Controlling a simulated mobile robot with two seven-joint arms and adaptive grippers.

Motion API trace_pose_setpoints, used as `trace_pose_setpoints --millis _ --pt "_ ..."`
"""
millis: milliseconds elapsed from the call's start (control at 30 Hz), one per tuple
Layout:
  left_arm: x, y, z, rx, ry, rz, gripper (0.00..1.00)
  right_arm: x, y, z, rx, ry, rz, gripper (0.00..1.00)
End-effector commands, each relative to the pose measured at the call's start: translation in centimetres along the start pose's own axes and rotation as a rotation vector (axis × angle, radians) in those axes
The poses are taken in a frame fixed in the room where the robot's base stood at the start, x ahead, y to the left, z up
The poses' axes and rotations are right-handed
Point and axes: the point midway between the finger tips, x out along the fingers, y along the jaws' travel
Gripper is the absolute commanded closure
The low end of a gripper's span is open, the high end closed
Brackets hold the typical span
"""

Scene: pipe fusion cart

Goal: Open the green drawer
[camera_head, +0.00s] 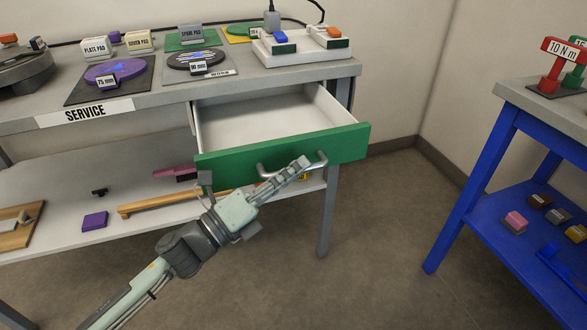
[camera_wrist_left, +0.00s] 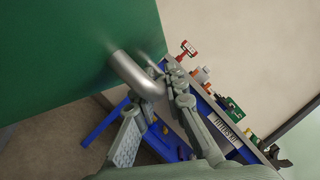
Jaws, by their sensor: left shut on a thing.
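The green drawer (camera_head: 232,161) under the grey bench top is pulled out, and its white inside is visible and empty. A metal bar handle (camera_head: 322,160) runs across its front. My left gripper (camera_head: 300,166) is at the right part of the handle, shut on it. In the left wrist view the handle (camera_wrist_left: 138,74) lies between the fingers of my left gripper (camera_wrist_left: 152,98), with the green drawer front (camera_wrist_left: 70,50) filling the upper left. The exact finger contact is partly hidden. My right gripper is not in view.
The service bench (camera_head: 150,104) carries pads and a white switch box (camera_head: 300,50). Its lower shelf (camera_head: 60,190) holds a wooden-handled tool (camera_head: 160,204) and a purple block (camera_head: 94,221). A blue table (camera_head: 480,165) stands at the right. Floor between them is clear.

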Motion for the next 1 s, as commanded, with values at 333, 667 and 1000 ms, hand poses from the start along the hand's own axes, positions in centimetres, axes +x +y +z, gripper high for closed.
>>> trace_pose_setpoints --millis 333,667,1000 --pt "0.0 0.1 0.1 0.000 -0.001 0.001 0.80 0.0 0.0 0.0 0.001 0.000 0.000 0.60" --pt "-2.4 0.2 0.0 -0.002 -0.001 0.005 0.80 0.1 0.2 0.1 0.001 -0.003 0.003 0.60" --pt "-9.4 0.1 0.0 -0.003 -0.001 0.005 0.80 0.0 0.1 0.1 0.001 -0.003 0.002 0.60"
